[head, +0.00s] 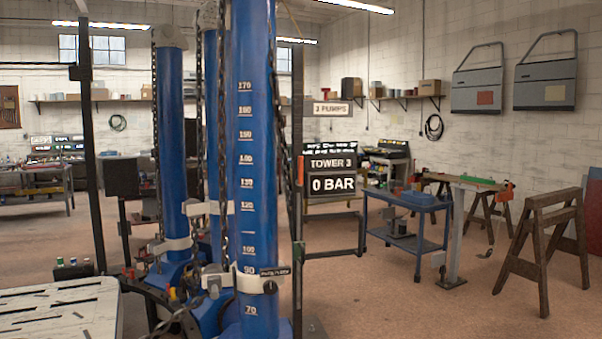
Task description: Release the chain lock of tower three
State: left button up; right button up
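The blue tower (254,180) with a height scale from 70 to 170 stands upright near the middle. Beside it a sign (332,174) reads "TOWER 3" and "0 BAR". A white clamp collar (247,282) wraps its lower part near the 90 mark, with a small dark label (274,271) and a dark round knob (270,286) at its right; the label is too small to read surely. A dark chain (223,130) hangs along the tower's left side, and another chain (282,130) along its right. Neither of my grippers is in view.
More blue towers (172,120) with collars stand behind at left. A pale slotted table (60,306) is at front left. A blue cart (408,205), a grey post (458,235) and a wooden trestle (540,240) stand at right. The floor between is open.

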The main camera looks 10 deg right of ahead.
aim_at(299, 182)
jog(key=i+l, duration=0.4)
jog(key=i+l+u, duration=0.15)
jog(key=i+l, duration=0.6)
jog(key=l, duration=0.25)
jog(key=i+l+u, duration=0.1)
jog(key=i+l, duration=0.3)
jog(key=l, duration=0.1)
